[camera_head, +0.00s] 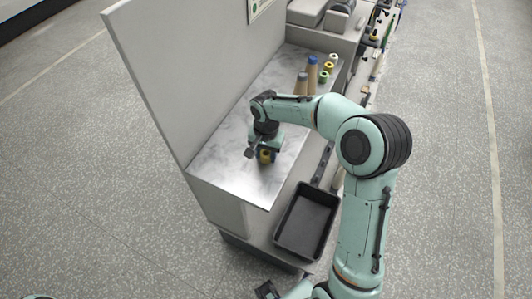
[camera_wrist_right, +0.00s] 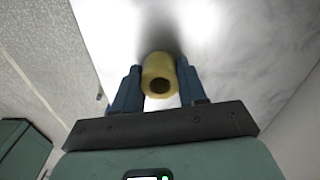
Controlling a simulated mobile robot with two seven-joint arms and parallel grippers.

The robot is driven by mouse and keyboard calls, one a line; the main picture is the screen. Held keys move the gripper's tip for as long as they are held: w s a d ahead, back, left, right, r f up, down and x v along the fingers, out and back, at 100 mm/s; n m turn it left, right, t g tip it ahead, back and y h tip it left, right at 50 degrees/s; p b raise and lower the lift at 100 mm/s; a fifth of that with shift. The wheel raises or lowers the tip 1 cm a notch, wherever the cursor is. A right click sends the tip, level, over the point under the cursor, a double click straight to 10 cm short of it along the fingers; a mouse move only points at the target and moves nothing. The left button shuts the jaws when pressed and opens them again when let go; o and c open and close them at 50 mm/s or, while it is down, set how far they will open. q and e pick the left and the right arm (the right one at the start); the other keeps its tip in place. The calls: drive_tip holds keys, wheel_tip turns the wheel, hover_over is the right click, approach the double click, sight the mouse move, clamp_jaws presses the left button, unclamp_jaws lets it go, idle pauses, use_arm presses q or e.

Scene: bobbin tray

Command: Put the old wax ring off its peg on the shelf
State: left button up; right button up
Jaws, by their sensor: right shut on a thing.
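The wax ring (camera_wrist_right: 158,72) is a yellow, hollow cylinder. It sits between the two blue fingers of my right gripper (camera_wrist_right: 160,84), which is shut on it. I cannot tell whether the ring touches the shelf. What looks like my left gripper (camera_head: 265,290) shows only in part at the bottom edge of the head view, and its fingers are unclear.
Cones with a brown top (camera_head: 301,84) and a blue top (camera_head: 312,75) stand at the shelf's far end, near several small white, yellow and green spools (camera_head: 328,66). A black tray (camera_head: 325,200) lies at the front right. A tall grey panel (camera_head: 190,75) borders the shelf's left side.

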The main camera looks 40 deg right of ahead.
drive_tip(key=shift+f, duration=0.15)
drive_tip(key=o, duration=1)
use_arm(q)
drive_tip(key=shift+f, duration=0.1)
use_arm(e)
drive_tip(key=shift+o, duration=0.2)
drive_tip(key=shift+r, duration=0.45)
use_arm(q)
drive_tip(key=shift+w+r+p, duration=0.25)
drive_tip(key=shift+r+p, duration=0.1)
drive_tip(key=shift+r, duration=0.1)
drive_tip(key=shift+w+r+p, duration=0.2)
drive_tip(key=shift+r+p, duration=0.1)
drive_tip(key=shift+r, duration=0.15)
use_arm(e)
wheel_tip(320, 180, up, 12)
drive_tip(key=shift+f, duration=0.25)
